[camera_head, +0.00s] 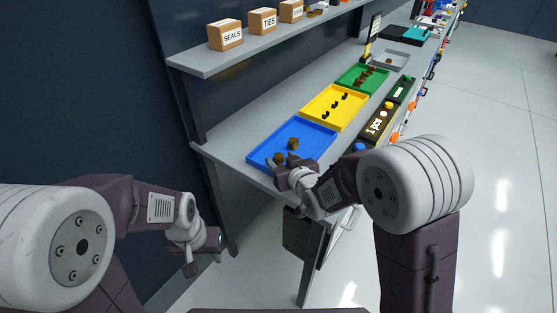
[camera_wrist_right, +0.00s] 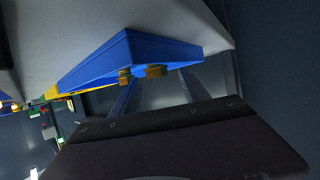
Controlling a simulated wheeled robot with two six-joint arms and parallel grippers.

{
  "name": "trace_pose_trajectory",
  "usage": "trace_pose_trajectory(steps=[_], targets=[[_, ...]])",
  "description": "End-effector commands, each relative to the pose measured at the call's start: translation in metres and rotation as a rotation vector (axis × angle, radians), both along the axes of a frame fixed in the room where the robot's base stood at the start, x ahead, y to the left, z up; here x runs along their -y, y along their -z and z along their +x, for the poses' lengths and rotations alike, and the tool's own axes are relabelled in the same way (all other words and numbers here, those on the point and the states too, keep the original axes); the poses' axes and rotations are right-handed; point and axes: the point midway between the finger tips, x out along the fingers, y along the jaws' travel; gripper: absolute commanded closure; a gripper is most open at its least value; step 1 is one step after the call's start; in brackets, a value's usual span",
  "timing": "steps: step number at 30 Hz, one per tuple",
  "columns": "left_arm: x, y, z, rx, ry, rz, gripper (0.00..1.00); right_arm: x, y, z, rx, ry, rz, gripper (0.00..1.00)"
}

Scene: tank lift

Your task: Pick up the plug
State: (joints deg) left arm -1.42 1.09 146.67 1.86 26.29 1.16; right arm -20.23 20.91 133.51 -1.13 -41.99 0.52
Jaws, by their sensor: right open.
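Two brown-gold plugs lie in the blue tray (camera_head: 262,153) at the near end of the bench. One plug (camera_head: 293,144) is near the middle of the tray. Another plug (camera_head: 279,158) is at its near edge, close to my right gripper (camera_head: 286,176).
A yellow tray (camera_head: 316,120) and a green tray (camera_head: 345,84) with small parts lie farther along the bench. A shelf with boxes (camera_head: 225,35) runs above. Open floor lies to the right.

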Motion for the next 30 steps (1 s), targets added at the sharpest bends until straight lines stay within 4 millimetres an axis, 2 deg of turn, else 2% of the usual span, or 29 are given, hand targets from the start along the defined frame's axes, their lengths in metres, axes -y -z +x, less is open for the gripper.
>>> trace_pose_trajectory(steps=[6,9,15,21,30], targets=[[0.000,-0.001,0.000,0.000,0.000,0.000,0.64,-0.009,0.017,0.034,-0.002,0.001,-0.001,0.47],[0.000,-0.001,0.000,0.000,0.000,0.000,0.64,-0.011,0.020,0.041,-0.002,0.001,-0.001,0.47],[0.000,-0.001,0.000,0.000,0.000,0.000,0.64,-0.012,0.020,0.041,-0.001,0.001,-0.001,0.47],[0.000,-0.001,0.000,0.000,0.000,0.000,0.64,-0.012,0.020,0.041,-0.001,0.001,-0.001,1.00],[0.000,-0.002,0.000,0.000,0.000,0.000,0.64,-0.011,0.018,0.041,-0.001,0.001,-0.001,1.00]])
